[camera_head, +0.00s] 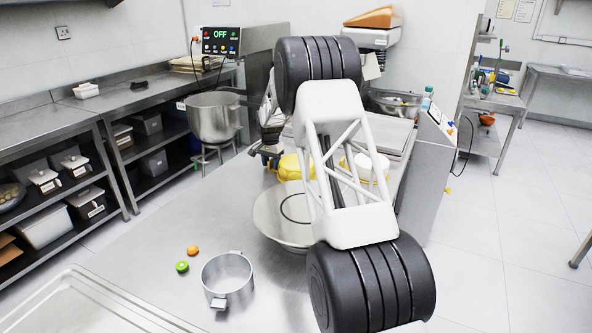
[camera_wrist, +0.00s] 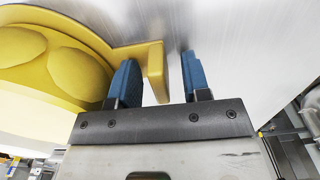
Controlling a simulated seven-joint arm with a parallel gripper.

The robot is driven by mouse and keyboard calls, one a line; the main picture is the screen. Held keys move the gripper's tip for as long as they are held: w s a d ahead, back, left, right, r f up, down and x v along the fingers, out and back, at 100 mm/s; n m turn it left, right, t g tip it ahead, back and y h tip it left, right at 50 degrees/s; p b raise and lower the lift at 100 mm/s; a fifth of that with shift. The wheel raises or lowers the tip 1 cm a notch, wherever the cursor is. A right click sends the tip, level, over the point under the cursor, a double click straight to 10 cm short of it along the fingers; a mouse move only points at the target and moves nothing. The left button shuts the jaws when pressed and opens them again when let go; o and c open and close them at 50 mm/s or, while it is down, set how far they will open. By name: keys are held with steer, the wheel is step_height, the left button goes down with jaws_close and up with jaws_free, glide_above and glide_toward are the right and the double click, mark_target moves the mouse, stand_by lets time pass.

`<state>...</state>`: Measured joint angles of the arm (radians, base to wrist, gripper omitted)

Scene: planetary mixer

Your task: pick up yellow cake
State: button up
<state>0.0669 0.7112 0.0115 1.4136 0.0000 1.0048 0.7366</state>
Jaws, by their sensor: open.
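A yellow piece that fits the yellow cake (camera_wrist: 75,40) fills the upper left of the wrist view. It has rounded bulges, a rim and an L-shaped tab sticking out to the right. My gripper (camera_wrist: 160,75) is open, with one blue fingertip on each side of the tab's end. I cannot tell whether either finger touches it. In the head view a yellow thing (camera_head: 291,168) shows on the steel table, just right of my gripper (camera_head: 269,158). My arm hides part of this area.
A wide metal bowl (camera_head: 272,222) stands in front of the yellow thing, partly behind my arm. A second yellow thing (camera_head: 349,164) with a white round piece (camera_head: 373,165) is to the right. A steel ring pot (camera_head: 228,278) and small orange (camera_head: 193,251) and green (camera_head: 182,267) items are nearer.

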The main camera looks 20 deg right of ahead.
steer(key=shift+c, duration=0.2)
jaws_close()
steer(key=shift+r, duration=0.1)
steer(key=shift+r, duration=4.95)
